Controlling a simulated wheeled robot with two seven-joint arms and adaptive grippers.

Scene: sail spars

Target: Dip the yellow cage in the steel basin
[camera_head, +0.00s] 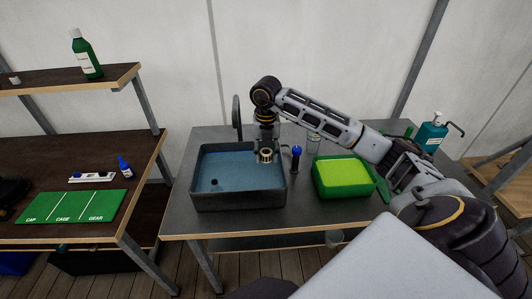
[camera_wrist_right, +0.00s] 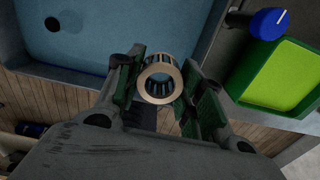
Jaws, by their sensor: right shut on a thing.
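A brass-yellow ring-shaped cage with slatted sides (camera_head: 265,156) is held at the right end of the steel basin in the head view. It shows large, with its round opening facing the camera, in the right wrist view (camera_wrist_right: 160,68). My right gripper (camera_head: 265,146) points down and is shut on the cage, one finger on each side (camera_wrist_right: 160,88). The dark grey steel basin (camera_head: 238,198) holds blue liquid (camera_head: 235,165) with a small dark round spot in it. Whether the cage touches the liquid is unclear. My left gripper is out of view.
A green tray with a yellow-green inside (camera_head: 343,193) and a dark, blue-topped upright item (camera_head: 296,158) stand right of the basin. A teal pump bottle (camera_head: 431,134) is behind. A green mat marked CAP, CAGE, GEAR (camera_head: 72,206) lies on the left bench.

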